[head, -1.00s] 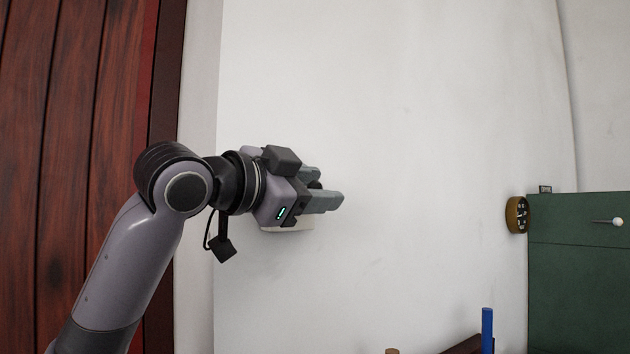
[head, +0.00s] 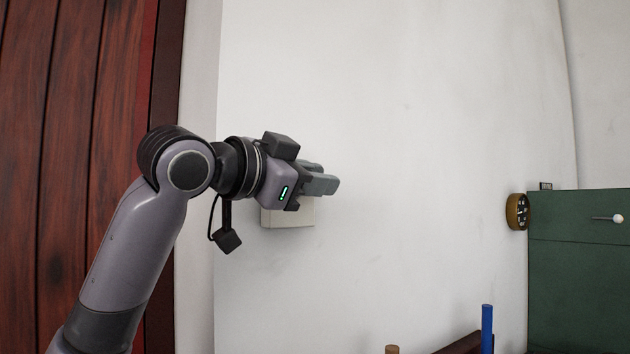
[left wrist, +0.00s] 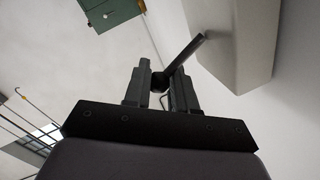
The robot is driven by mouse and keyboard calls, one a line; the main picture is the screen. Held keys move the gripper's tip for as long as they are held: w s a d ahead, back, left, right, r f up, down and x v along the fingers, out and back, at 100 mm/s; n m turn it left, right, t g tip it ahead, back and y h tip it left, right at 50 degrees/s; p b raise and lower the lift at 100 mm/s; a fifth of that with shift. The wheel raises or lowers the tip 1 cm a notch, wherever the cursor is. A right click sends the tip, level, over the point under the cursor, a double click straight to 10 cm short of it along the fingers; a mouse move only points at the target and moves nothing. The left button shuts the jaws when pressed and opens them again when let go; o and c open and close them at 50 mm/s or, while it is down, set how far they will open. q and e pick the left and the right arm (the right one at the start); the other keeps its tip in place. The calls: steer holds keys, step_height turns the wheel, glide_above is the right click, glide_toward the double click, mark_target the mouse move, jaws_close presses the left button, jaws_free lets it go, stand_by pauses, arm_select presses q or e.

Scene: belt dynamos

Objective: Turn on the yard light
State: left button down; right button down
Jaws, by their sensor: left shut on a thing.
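A pale switch box (head: 288,217) is on the white wall, partly hidden behind my left gripper in the head view. It also shows in the left wrist view (left wrist: 240,40) at the upper right. A dark lever (left wrist: 188,51) sticks out from the box's side. My left gripper (head: 325,178) is beside the box, its fingers pointing right. In the left wrist view its fingers (left wrist: 161,74) are shut on the lever's end. My right gripper is not in view. No lamp can be made out.
A dark red plank door (head: 60,130) stands at the left. A green cabinet (head: 580,270) with a round brass-coloured fitting (head: 516,212) is at the right. A blue upright piece (head: 487,325) stands at the bottom. The wall between is clear.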

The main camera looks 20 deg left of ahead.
arm_select(q)
steer(key=shift+f, duration=0.15)
steer(key=c, duration=1)
jaws_free()
steer(key=b+v, duration=0.2)
steer(key=v, duration=0.5)
